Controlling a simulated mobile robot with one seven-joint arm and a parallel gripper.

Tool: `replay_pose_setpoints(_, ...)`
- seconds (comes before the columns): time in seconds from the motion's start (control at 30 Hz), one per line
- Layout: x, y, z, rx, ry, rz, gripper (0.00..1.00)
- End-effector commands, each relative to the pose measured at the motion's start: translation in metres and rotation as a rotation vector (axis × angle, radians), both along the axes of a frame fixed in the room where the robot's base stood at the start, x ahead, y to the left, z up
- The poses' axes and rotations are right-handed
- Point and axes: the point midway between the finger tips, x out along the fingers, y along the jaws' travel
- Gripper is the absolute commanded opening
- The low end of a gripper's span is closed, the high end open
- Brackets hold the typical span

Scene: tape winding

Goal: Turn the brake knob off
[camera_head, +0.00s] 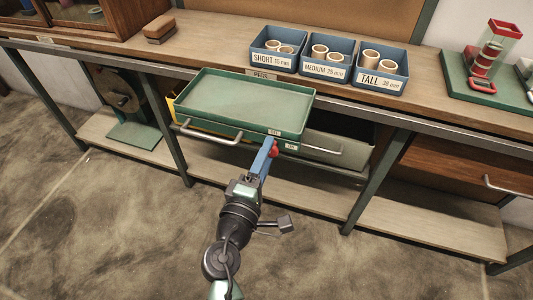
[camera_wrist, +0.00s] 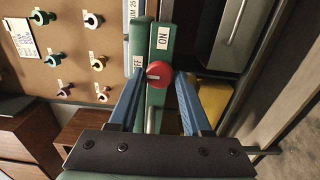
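The brake knob (camera_wrist: 159,74) is a round red knob on the green front edge of a tray unit. A white ON label (camera_wrist: 163,37) and a partly covered OFF label (camera_wrist: 137,66) sit by it. A pale mark crosses the knob's face; I cannot tell which label it is set to. In the head view the red knob (camera_head: 274,149) shows at the tray's front right corner. My gripper (camera_wrist: 160,80) is open, with one blue finger on either side of the knob. A narrow gap seems to remain; contact is unclear. The gripper (camera_head: 268,152) also shows in the head view.
The green tray (camera_head: 190,102) juts out from the bench, with a metal handle (camera_head: 210,135) on its front. An open grey drawer (camera_head: 335,160) is just right of it. Blue bins (camera_head: 325,73) with tape rolls stand behind. The floor in front is clear.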

Motion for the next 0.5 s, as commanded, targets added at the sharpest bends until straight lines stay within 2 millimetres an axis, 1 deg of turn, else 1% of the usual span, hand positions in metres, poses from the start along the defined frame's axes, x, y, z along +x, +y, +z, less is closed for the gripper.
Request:
replay_pose_setpoints(0.03, 0.0, 0.0002, -0.0002, 0.0, 0.0, 0.0, 0.6)
replay_pose_setpoints(0.1, 0.0, 0.0, 0.0, 0.001, 0.0, 0.0, 0.7)
replay_pose_setpoints(0.37, -0.0001, -0.0003, 0.0006, 0.002, -0.002, -0.001, 0.7)
replay_pose_setpoints(0.5, -0.0074, 0.0024, 0.0003, 0.001, -0.001, 0.0, 0.7)
